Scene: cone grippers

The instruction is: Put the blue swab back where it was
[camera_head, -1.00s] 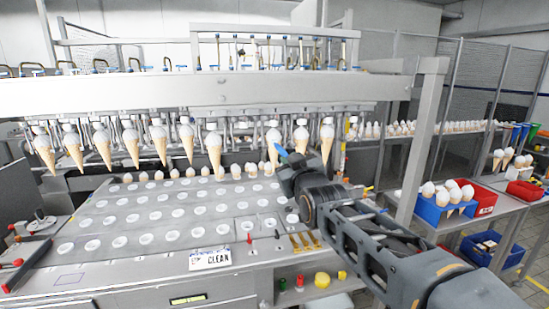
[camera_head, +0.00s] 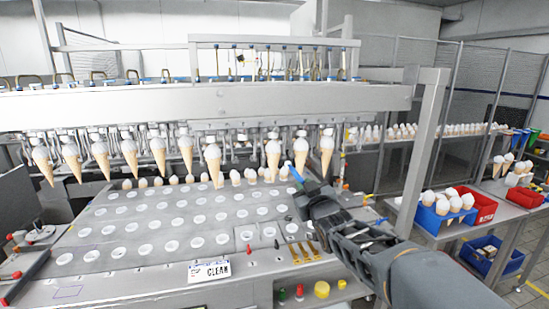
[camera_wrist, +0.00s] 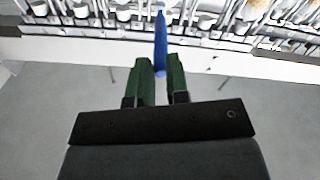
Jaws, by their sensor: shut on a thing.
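The blue swab (camera_head: 293,172) is a slim blue stick. It also shows in the wrist view (camera_wrist: 160,42), pointing away from me between the fingers. My gripper (camera_wrist: 160,68) has dark green fingers shut on the swab; its lower end is partly hidden between them. In the head view my gripper (camera_head: 300,184) is in front of the hanging cones, above the right part of the steel plate (camera_head: 160,265). Two small red pieces (camera_head: 249,248) stand upright on the plate's small panel, left of and below my gripper. I cannot tell which spot the swab came from.
A row of filled cones (camera_head: 157,150) hangs under the steel beam (camera_head: 200,108), close behind my gripper. A CLEAN sign (camera_head: 209,271) stands at the plate's front. A steel post (camera_head: 428,150) rises to the right. Blue and red bins (camera_head: 436,222) sit on a right-hand table.

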